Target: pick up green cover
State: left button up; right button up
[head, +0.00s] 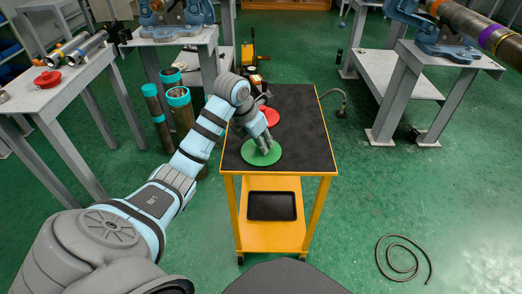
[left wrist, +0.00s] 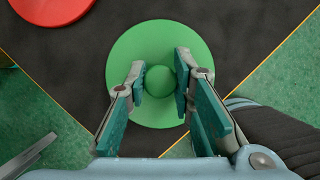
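The green cover (head: 261,153) is a flat round disc lying on the black top of the yellow cart. In the left wrist view the green cover (left wrist: 150,45) has a raised round knob (left wrist: 160,81) at its middle. My left gripper (head: 264,148) is over the cover. In the left wrist view my left gripper (left wrist: 160,75) has its two fingers apart, one on each side of the knob. I cannot tell whether either finger touches it. My right gripper is not in view.
A red cover (head: 269,117) lies behind the green one on the cart (head: 305,140). A black tray (head: 271,206) sits on the lower shelf. Pipes (head: 180,108) stand left of the cart. A hose (head: 403,258) lies on the floor at right.

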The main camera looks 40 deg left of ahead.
pick_arm(q)
grip_shut()
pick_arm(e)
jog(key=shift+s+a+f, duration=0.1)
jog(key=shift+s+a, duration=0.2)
pick_arm(q)
notch_tip(320, 180, up, 9)
jog(key=p, duration=0.3)
jog(key=shift+f, duration=0.1)
notch_tip(320, 180, up, 16)
jog(key=p, duration=1.6)
jog(key=shift+r, duration=0.2)
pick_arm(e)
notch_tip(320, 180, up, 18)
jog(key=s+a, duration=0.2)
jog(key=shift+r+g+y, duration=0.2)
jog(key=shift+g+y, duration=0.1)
